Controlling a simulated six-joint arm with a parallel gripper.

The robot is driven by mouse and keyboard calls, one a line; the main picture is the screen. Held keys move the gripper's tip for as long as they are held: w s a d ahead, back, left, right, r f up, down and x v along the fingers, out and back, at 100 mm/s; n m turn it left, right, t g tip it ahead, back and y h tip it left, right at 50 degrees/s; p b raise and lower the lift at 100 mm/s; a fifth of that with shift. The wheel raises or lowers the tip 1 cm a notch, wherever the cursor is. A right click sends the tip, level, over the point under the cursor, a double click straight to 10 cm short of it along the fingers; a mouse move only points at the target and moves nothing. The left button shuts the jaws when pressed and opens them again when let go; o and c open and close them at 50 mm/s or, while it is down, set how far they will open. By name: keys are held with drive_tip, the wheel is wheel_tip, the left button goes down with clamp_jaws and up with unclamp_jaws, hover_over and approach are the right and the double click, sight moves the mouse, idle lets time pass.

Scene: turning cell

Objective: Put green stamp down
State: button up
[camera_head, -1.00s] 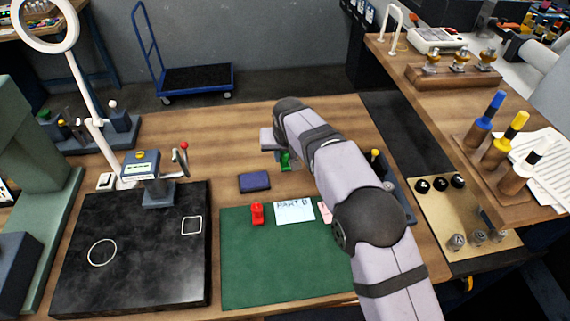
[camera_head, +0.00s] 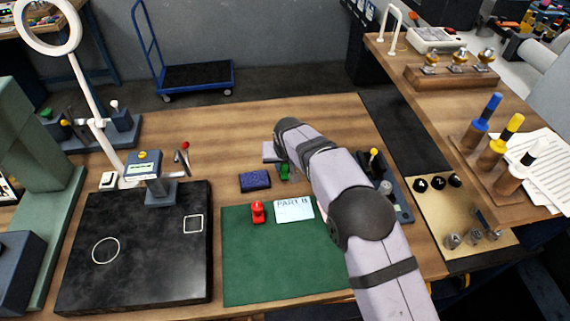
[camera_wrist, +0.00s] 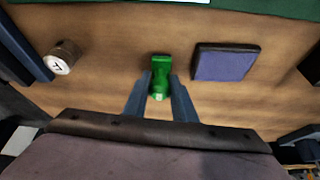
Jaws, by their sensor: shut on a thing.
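The green stamp (camera_head: 285,173) is between the fingers of my gripper, behind the green mat (camera_head: 270,270) and just right of the purple-blue ink pad (camera_head: 255,181). In the wrist view my gripper (camera_wrist: 160,92) is shut on the green stamp (camera_wrist: 160,68), one finger on each side. The ink pad (camera_wrist: 225,63) lies on bare wood to its right. The stamp is at or very near the table top; I cannot tell whether its base touches. My arm hides part of the area around it in the head view.
A red stamp (camera_head: 258,212) and a "PART B" card (camera_head: 294,209) are on the mat. A small marked cylinder (camera_wrist: 62,58) stands left in the wrist view. Bare wood (camera_head: 230,130) is free behind the pad. A black plate (camera_head: 140,255) lies left.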

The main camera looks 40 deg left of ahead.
drive_tip(key=shift+f, duration=0.2)
drive_tip(key=o, duration=0.8)
drive_tip(key=shift+o, duration=0.2)
drive_tip(key=shift+r, duration=0.15)
drive_tip(key=shift+r, duration=0.15)
drive_tip(key=b+v, duration=0.3)
drive_tip(key=v, duration=0.9)
drive_tip(key=shift+b, duration=0.4)
